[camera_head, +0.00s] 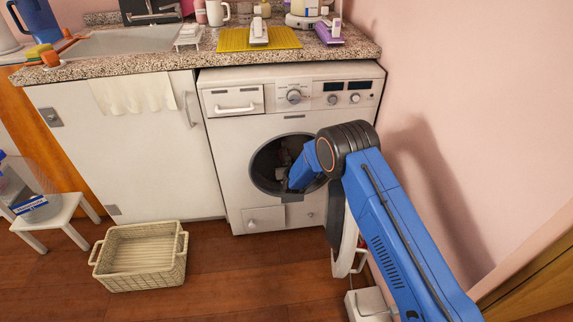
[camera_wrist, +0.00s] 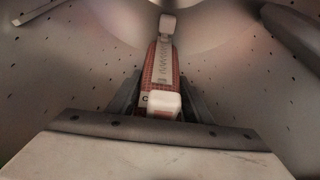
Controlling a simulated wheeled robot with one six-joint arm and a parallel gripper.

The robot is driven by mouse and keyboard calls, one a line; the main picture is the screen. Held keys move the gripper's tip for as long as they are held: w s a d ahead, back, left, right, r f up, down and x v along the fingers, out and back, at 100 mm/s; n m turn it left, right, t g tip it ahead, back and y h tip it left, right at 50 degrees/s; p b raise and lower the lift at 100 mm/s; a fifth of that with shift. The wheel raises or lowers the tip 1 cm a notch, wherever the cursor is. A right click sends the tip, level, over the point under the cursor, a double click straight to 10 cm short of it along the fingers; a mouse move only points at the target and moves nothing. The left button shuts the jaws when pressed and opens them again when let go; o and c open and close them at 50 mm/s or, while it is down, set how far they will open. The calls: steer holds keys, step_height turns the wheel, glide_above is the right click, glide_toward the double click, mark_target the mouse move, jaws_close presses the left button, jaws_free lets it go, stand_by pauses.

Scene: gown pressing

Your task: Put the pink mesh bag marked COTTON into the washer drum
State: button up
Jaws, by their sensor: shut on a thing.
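The washer (camera_head: 225,150) stands under the counter with its round door open and swung to the right, partly behind my arm. My arm reaches through the opening into the dark drum (camera_head: 268,160). In the wrist view the drum's perforated grey wall (camera_wrist: 70,70) surrounds my gripper (camera_wrist: 160,108). My gripper is shut on the pink mesh bag (camera_wrist: 150,72), which looks reddish here and has a pale strip along it. Only a letter like C shows of its marking; the rest is hidden. Whether the bag touches the drum wall I cannot tell.
The open washer door (camera_head: 345,243) hangs right of the opening, close to my arm. An empty wicker basket (camera_head: 140,257) sits on the floor at left. A white stool (camera_head: 58,222) with a bottle stands further left. The pink wall is close on the right.

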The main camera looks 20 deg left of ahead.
steer(key=shift+f, duration=0.6)
steer(key=o, duration=1.2)
steer(key=shift+s+f, duration=0.1)
steer(key=shift+d, duration=0.1)
steer(key=shift+f, duration=0.1)
steer(key=shift+r, duration=0.3)
steer(key=r+v, duration=0.1)
steer(key=v, duration=1.1)
steer(key=shift+r, duration=0.1)
